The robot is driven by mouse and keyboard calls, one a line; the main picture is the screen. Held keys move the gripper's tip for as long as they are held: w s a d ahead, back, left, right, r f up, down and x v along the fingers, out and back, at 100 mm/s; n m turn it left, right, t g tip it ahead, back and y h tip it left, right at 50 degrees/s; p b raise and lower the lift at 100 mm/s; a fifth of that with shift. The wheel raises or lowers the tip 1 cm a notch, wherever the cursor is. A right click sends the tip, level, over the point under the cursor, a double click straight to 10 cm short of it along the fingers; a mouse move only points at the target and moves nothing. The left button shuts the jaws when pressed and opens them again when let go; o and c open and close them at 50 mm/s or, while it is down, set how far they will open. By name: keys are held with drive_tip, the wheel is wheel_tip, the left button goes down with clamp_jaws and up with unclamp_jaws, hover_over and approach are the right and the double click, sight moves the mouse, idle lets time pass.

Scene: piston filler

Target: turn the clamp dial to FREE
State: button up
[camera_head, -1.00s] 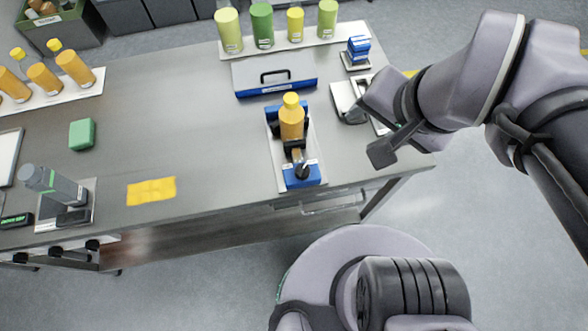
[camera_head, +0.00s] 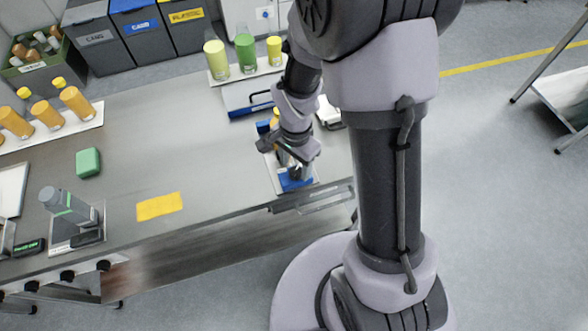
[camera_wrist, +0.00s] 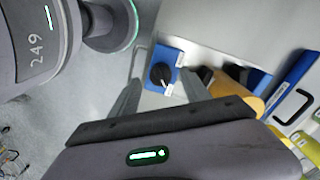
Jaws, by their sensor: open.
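The clamp dial (camera_wrist: 160,74) is a black round knob on a blue block (camera_wrist: 175,57), seen in the wrist view. A pale mark shows at its lower edge; the small labels around it are unreadable. In the head view the blue block (camera_head: 296,183) is at the bench's front edge, and my gripper largely covers the dial. My gripper (camera_head: 288,157) is open above the block. In the wrist view the gripper's fingers (camera_wrist: 160,90) lie either side of the dial's line, with no visible contact. The orange bottle (camera_wrist: 232,84) in the clamp fixture is mostly hidden behind my arm.
A blue-edged case (camera_wrist: 290,85) lies behind the fixture. Green and yellow bottles (camera_head: 245,53) stand at the back. A yellow cloth (camera_head: 160,206), green block (camera_head: 88,162) and grey device (camera_head: 68,205) are to the left. The bench middle is clear.

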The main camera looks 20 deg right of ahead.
sight(296, 173)
drive_tip(key=shift+f, duration=1.45)
clamp_jaws()
